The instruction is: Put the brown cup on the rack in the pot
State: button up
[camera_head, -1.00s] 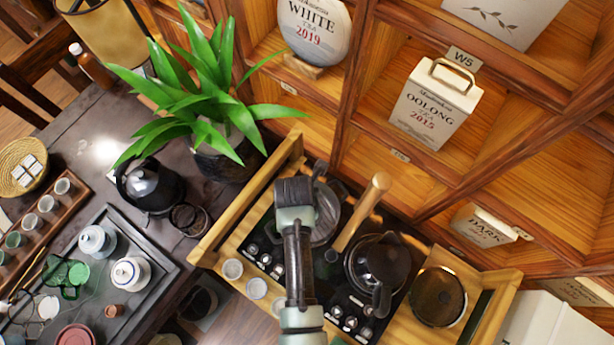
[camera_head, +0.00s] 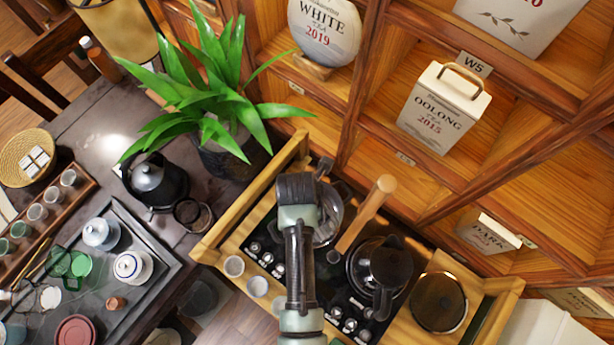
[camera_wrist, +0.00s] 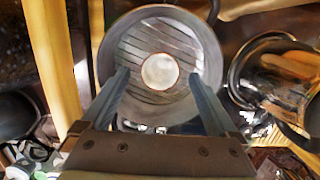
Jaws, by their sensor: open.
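My gripper (camera_wrist: 160,76) is open over a round pot (camera_wrist: 212,50) in the wrist view. A slatted rack (camera_wrist: 140,48) lies inside the pot. A small round thing with a brown rim and pale inside, which looks like the brown cup from above (camera_wrist: 161,72), sits mid-rack between my fingertips. A gap shows on each side of it. Its height above the slats is hard to judge. In the head view the pot (camera_head: 331,212) is partly behind my gripper (camera_head: 322,168), on a black stove panel.
A dark kettle (camera_head: 380,270) and a wooden handle (camera_head: 368,212) stand close right of the pot. A wooden tray wall (camera_head: 248,196) runs on the left. Two pale cups (camera_head: 233,266) stand at the front left. A plant (camera_head: 205,100) and shelves rise behind.

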notch_tip(320, 180, up, 10)
jog(key=s+a, duration=0.1)
jog(key=w+r+m+t+y, duration=0.1)
jog(key=w+r+m+t, duration=0.5)
jog(key=w+r, duration=0.5)
jog(key=w+r+m+t, duration=0.5)
jog(key=w+r+m, duration=0.15)
jog(key=r, duration=0.85)
notch_tip(320, 180, up, 28)
jog(key=s+m+t, duration=0.3)
jog(key=m+t, duration=0.6)
jog(key=m, duration=0.1)
jog(key=s+d+r+m+t, duration=0.1)
jog(key=s+r+m+t, duration=0.5)
jog(key=s+r, duration=0.3)
notch_tip(320, 180, up, 4)
jog(key=shift+s+f, duration=0.1)
jog(key=shift+s, duration=0.05)
jog(key=shift+d, duration=0.1)
